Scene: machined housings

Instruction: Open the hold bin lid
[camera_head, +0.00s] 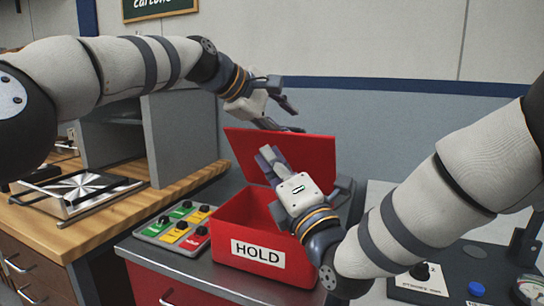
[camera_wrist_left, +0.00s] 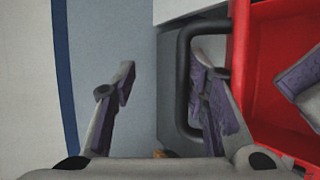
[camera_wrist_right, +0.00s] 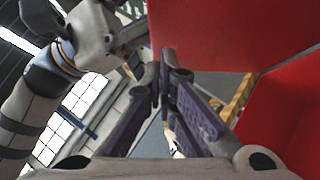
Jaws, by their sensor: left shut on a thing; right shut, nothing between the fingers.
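The red hold bin (camera_head: 225,236), marked HOLD on its front, stands on the grey counter. Its red lid (camera_head: 310,150) stands raised at the back, tilted up from the opening. In the left wrist view the lid's black loop handle (camera_wrist_left: 184,80) shows beside the red edge.
A panel of green, yellow and red switches (camera_head: 178,228) lies left of the bin. A wooden bench (camera_head: 100,215) with a metal plate fixture (camera_head: 80,190) is farther left. A control box with a blue button (camera_head: 476,289) is at the lower right.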

